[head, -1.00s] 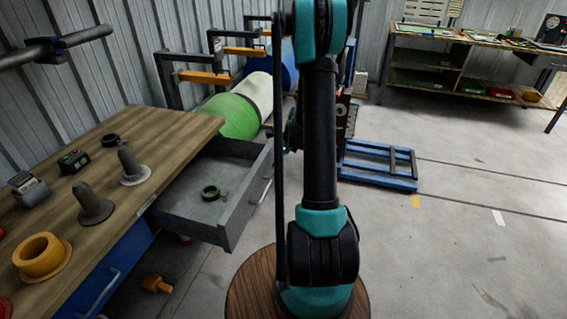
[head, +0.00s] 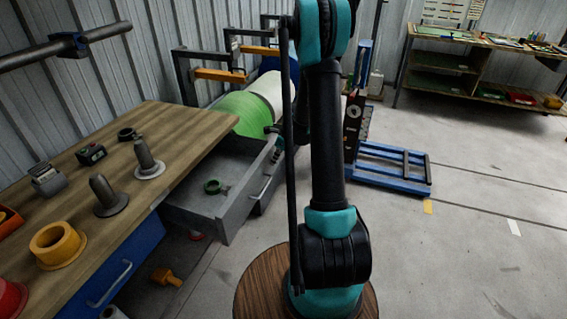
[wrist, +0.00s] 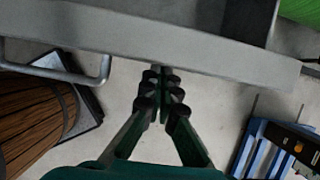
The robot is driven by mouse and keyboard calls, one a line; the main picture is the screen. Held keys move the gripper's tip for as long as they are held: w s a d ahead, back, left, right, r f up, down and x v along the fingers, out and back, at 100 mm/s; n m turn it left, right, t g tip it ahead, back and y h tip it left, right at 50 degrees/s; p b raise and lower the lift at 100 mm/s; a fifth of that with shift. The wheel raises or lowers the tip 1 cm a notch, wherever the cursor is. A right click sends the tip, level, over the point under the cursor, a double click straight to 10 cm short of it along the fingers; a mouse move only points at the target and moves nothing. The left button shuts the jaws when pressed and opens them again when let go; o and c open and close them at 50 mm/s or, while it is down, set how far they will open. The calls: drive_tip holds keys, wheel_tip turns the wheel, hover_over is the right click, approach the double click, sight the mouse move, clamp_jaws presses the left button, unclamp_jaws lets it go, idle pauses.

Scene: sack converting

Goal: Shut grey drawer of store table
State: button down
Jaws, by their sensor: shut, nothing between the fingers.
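The grey drawer (head: 232,212) of the wooden-topped store table (head: 190,130) stands open in the head view, sticking out from the table's right side. In the head view my arm hides much of the gripper.
Dark pegs (head: 104,194), a yellow ring (head: 57,244) and small devices stand on the table. A blue drawer front (head: 120,270) is below. Green and white rolls stand behind, a blue pallet frame (head: 395,165) at right.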

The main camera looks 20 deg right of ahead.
drive_tip(key=w+a, duration=0.5)
drive_tip(key=a, duration=0.1)
drive_tip(key=w+a, duration=0.4)
drive_tip(key=a, duration=0.3)
drive_tip(key=w+a, duration=0.5)
drive_tip(key=a, duration=0.2)
drive_tip(key=shift+w+a, duration=0.15)
drive_tip(key=shift+w, duration=0.2)
drive_tip(key=shift+w+r, duration=0.1)
